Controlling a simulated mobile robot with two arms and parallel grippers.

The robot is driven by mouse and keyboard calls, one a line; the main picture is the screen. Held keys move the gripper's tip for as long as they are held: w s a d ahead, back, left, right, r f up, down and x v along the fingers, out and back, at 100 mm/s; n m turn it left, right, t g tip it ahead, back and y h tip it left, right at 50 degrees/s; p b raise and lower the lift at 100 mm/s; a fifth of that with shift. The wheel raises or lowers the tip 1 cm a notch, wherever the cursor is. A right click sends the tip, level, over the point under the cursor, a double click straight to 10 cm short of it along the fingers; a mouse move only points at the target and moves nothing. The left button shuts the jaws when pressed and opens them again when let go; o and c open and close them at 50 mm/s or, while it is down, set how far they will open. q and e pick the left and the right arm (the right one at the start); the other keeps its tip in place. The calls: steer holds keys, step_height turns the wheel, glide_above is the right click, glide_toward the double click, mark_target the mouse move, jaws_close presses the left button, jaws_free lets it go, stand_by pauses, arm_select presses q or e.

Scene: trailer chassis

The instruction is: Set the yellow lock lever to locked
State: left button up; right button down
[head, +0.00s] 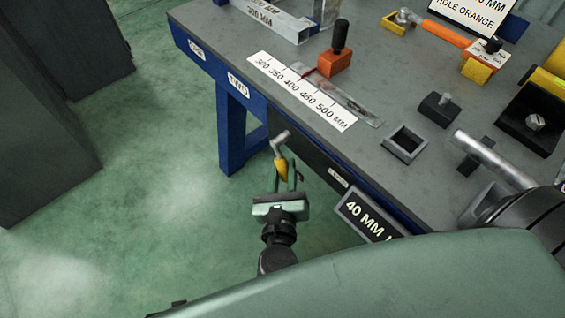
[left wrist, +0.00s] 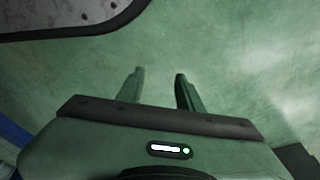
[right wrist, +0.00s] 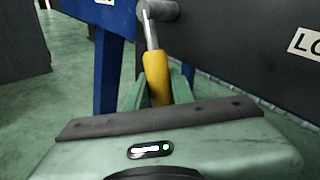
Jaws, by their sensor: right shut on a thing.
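The yellow lock lever (head: 281,165) hangs from a grey metal pivot on the dark side panel below the bench's front edge. In the right wrist view its yellow grip (right wrist: 157,79) hangs from a thin metal rod below the pivot (right wrist: 158,9), nearly upright with a slight tilt. My right gripper (head: 286,172) is shut on the yellow grip, one finger on each side; the fingers hide its lower end. My left gripper (left wrist: 159,76) is open and empty above the green floor in the left wrist view. It does not show in the head view.
The grey bench top (head: 385,85) carries a ruler strip (head: 300,90), an orange block with a black knob (head: 335,60) and a square socket (head: 404,144). A blue bench leg (right wrist: 108,60) stands left of the lever. A partly cut-off white label (right wrist: 307,42) sits on the panel to its right.

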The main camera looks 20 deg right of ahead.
steer(key=shift+s+r+p, duration=0.1)
steer(key=shift+s+p, duration=0.1)
steer(key=shift+p, duration=0.35)
arm_select(q)
steer(key=s+f, duration=0.1)
steer(key=f, duration=0.1)
steer(key=s+f, duration=0.2)
steer(key=shift+s+a+f, duration=0.2)
arm_select(e)
steer(key=c, duration=1.2)
jaws_free()
